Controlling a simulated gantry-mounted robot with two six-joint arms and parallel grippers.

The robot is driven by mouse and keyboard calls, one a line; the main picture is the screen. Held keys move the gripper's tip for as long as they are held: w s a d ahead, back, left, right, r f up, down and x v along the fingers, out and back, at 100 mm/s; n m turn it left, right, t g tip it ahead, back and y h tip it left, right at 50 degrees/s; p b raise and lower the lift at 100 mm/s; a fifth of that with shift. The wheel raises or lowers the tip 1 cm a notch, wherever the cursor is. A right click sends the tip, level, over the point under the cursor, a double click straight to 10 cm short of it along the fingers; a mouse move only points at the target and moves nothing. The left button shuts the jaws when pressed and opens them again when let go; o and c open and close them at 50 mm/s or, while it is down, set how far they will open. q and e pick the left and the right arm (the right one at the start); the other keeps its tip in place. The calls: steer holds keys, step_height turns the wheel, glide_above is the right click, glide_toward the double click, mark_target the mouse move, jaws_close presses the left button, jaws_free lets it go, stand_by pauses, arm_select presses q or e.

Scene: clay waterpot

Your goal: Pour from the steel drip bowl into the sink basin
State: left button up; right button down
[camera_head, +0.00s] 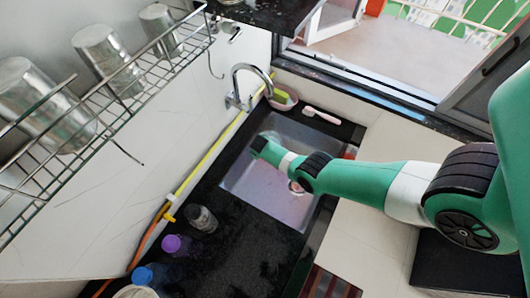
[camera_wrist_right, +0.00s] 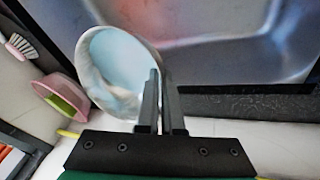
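The steel drip bowl (camera_wrist_right: 112,68) shows in the right wrist view as a round, shiny vessel with a pale blue-grey inside; its opening is turned partly towards the camera. My right gripper (camera_wrist_right: 160,80) is shut on the bowl's rim, with its two fingers close together. The sink basin (camera_wrist_right: 215,65) lies behind and to the right of the bowl in that view. My left gripper is in neither view. I cannot see any liquid flowing.
A faucet (camera_head: 240,85) stands behind the sink. A pink dish (camera_head: 284,98) and a brush (camera_head: 322,115) lie on the back ledge. A jar (camera_head: 201,219) and colored-lid bottles (camera_head: 176,245) stand on the dark counter. A wire rack (camera_head: 110,95) hangs at the left.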

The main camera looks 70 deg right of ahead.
steer(key=shift+s+f+t+p, duration=0.2)
steer(key=shift+t+p, duration=0.1)
steer(key=shift+t, duration=0.3)
steer(key=shift+w, duration=0.15)
steer(key=shift+r+t+h+p, duration=0.1)
steer(key=shift+t+h+p, duration=0.2)
steer(key=shift+t, duration=0.1)
steer(key=shift+s+t, duration=0.2)
steer(key=shift+t, duration=0.1)
steer(key=shift+m, duration=0.3)
